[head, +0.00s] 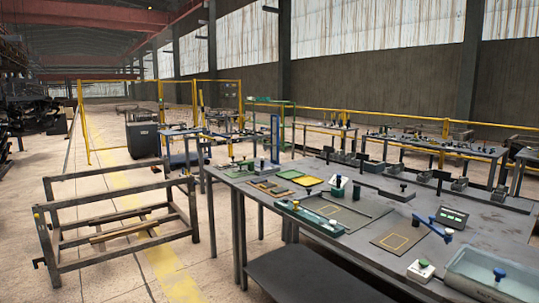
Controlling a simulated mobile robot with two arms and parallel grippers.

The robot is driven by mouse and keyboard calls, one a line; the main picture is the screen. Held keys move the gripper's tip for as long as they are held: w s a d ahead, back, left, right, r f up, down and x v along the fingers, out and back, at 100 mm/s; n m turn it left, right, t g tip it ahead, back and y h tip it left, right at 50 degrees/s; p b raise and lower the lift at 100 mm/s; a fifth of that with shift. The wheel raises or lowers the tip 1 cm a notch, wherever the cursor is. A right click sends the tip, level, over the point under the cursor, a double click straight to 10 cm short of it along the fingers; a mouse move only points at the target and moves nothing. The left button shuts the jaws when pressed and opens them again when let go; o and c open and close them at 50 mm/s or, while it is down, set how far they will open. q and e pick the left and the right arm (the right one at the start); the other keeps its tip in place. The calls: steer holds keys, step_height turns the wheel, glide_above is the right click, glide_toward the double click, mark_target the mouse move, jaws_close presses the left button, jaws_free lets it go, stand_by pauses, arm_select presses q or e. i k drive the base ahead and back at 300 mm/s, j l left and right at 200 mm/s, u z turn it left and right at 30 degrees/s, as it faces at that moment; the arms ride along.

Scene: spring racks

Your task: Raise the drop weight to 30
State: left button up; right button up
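No drop weight can be made out for certain. A tall blue upright post (275,138) stands at the far left end of the grey workbench (350,255); I cannot tell whether a weight or a scale is on it. A dark box with a green display (453,217) stands on the right part of the bench; its figures are too small to read. A blue lever (433,228) with a round knob is beside it. Neither of my grippers is in view.
A green-topped button box (421,270) and a pale green tray (490,275) are at the bench's front right. A long green fixture (308,217) lies along the front edge. A brown-grey metal rack (118,220) stands at left, with open floor between.

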mark_target(265, 146)
steer(key=i+j+u, duration=0.25)
steer(key=i, duration=0.15)
steer(key=i+u, duration=0.2)
steer(key=i, duration=0.25)
steer(key=i+j+u, duration=0.1)
steer(key=i+u, duration=0.2)
steer(key=i, duration=2)
steer(key=i+j+z, duration=0.15)
steer(key=i+z, duration=0.2)
steer(key=i, duration=0.3)
steer(key=i+j+z, duration=0.4)
steer(key=i, duration=0.25)
steer(key=i+j+z, duration=0.35)
steer(key=i, duration=0.25)
steer(key=j, duration=0.1)
